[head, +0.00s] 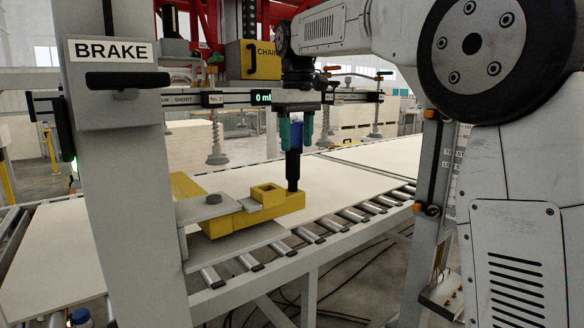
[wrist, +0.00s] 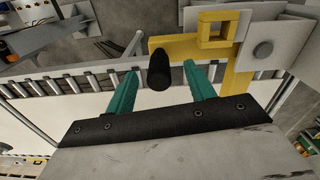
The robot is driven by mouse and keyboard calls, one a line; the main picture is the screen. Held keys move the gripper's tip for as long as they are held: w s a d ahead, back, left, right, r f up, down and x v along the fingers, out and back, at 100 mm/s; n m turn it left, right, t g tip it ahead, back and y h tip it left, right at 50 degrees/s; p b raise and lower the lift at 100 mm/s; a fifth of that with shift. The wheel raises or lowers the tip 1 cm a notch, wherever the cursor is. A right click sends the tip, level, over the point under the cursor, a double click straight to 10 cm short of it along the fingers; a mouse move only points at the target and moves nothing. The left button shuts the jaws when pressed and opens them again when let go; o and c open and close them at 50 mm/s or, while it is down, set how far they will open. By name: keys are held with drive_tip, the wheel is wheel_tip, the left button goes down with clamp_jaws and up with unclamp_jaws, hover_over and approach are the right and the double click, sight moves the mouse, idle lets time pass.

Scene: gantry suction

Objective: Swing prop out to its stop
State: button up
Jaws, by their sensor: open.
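The prop is a yellow bar (head: 246,218) with a square yellow socket on top, bolted to a grey bracket (head: 205,208) on the post. It also shows in the wrist view (wrist: 184,42). An upright black handle (head: 293,171) rises from its right end. My gripper (head: 295,142) points down over this handle with its teal fingers spread. In the wrist view the handle (wrist: 159,72) stands between the two fingertips, with gaps visible on both sides. The handle's top partly hides between the fingers in the head view.
A roller conveyor (head: 300,238) and pale boards (head: 335,182) lie under the prop. The grey post with the BRAKE sign (head: 110,50) stands at left. A beam with suction cups (head: 215,150) hangs behind. Another upright (head: 428,165) stands to the right.

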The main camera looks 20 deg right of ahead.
sight(293, 182)
drive_tip(key=shift+w+a, duration=0.15)
drive_tip(key=shift+w, duration=0.8)
wheel_tip(293, 182, down, 8)
drive_tip(key=shift+r, duration=0.15)
clamp_jaws()
